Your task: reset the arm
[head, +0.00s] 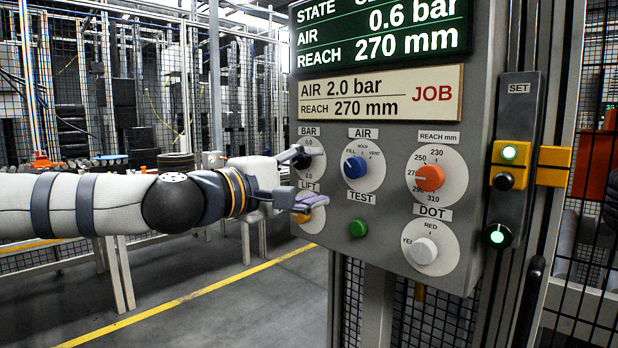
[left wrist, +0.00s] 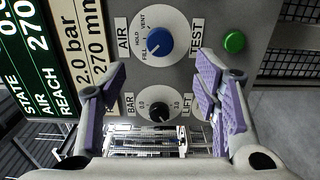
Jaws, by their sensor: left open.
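My left gripper (head: 306,180) is open and empty in front of the left edge of the grey control panel (head: 385,268). In the left wrist view, the left gripper (left wrist: 163,85) has its purple-padded fingers spread wide on either side of the black BAR knob (left wrist: 159,112). The knob sits between them in the picture; I cannot tell the gap in depth. In the head view the gripper partly covers the BAR dial (head: 314,146) and the LIFT dial (head: 313,222). My right gripper is not in view.
The panel carries a blue AIR knob (head: 355,167), green TEST button (head: 358,229), orange REACH knob (head: 430,178) and white DOT knob (head: 424,251). The state display (head: 382,35) reads 0.6 bar, 270 mm; the job plate (head: 380,95) reads 2.0 bar, 270 mm. Floor left of the panel is open.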

